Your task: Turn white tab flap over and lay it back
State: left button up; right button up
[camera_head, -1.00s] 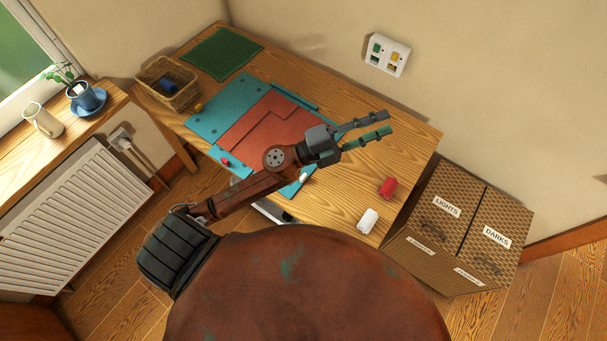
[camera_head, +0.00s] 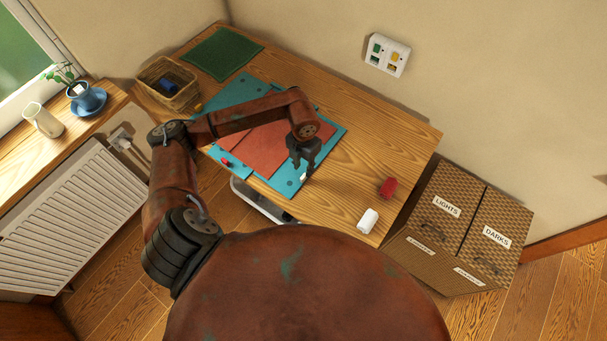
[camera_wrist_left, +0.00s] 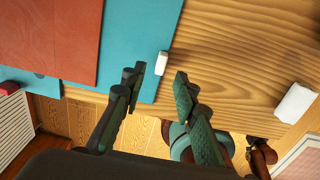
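The small white tab (camera_head: 303,177) shows at the near right edge of a teal board (camera_head: 329,138). In the left wrist view the white tab (camera_wrist_left: 161,64) sticks out past the edge of the teal board (camera_wrist_left: 140,40). A red-orange panel (camera_head: 268,150) lies flat on the board. My left gripper (camera_head: 305,168) points down over the board's near right corner, close to the tab. In the wrist view its fingers (camera_wrist_left: 158,82) are apart, with the tab seen just beyond the gap and nothing held. My left arm hides part of the board and panel. My right gripper is not in view.
A small red tab (camera_head: 228,162) is at the board's near left edge. A red block (camera_head: 387,188) and a white block (camera_head: 368,220) lie on the wooden table (camera_head: 385,140) to the right. A basket (camera_head: 168,84) and green mat (camera_head: 222,53) are at the back.

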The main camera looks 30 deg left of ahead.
aim_at(304, 176)
pick_arm(q)
notch_tip(304, 176, down, 6)
jog(key=shift+r, duration=0.1)
jog(key=shift+c, duration=0.3)
grip_shut()
dwell(0.6)
